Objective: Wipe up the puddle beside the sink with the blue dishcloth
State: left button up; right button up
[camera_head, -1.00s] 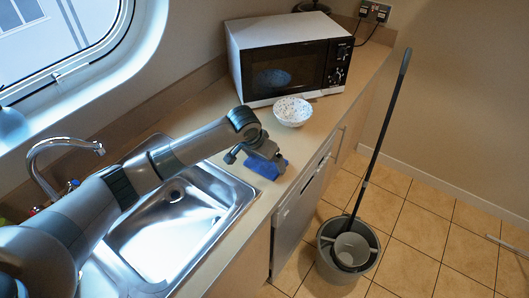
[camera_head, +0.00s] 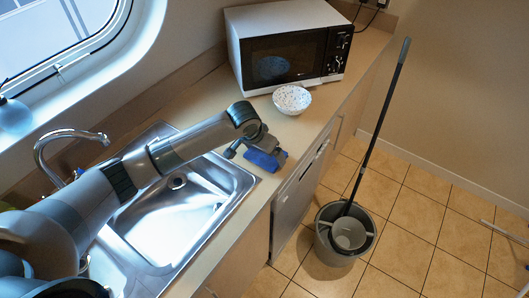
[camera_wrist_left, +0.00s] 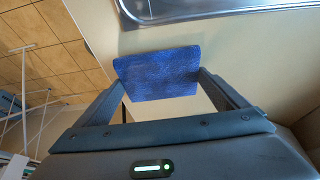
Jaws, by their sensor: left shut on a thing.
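The blue dishcloth (camera_head: 264,160) is in my left gripper (camera_head: 268,153), over the counter between the sink's far end and the white bowl. In the left wrist view the dishcloth (camera_wrist_left: 158,75) spans the two fingertips of my left gripper (camera_wrist_left: 157,82), which is shut on it. I cannot tell whether the cloth touches the counter. The steel sink (camera_head: 165,225) lies to the left and nearer, partly under my left arm; its rim (camera_wrist_left: 190,12) shows at the top of the wrist view. I cannot make out the puddle. My right gripper is not in view.
A speckled white bowl (camera_head: 291,100) stands before the microwave (camera_head: 290,50) at the counter's far end. A grey bucket (camera_head: 345,235) with a mop handle (camera_head: 378,125) stands on the tiled floor to the right. The faucet (camera_head: 72,133) rises behind the sink.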

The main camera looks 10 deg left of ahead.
pick_arm(q)
jog(key=r+p, duration=0.1)
jog(key=w+r+p, duration=0.1)
jog(key=w+r, duration=0.1)
jog(key=r, duration=0.1)
jog(key=shift+a+p, duration=0.25)
jog(key=shift+p, duration=0.15)
jog(key=shift+w+r, duration=0.25)
jog(key=shift+r, duration=0.05)
jog(key=r, duration=0.1)
jog(key=w+r, duration=0.2)
jog(key=shift+a+r, duration=0.3)
jog(key=shift+r, duration=0.05)
jog(key=shift+b, duration=0.3)
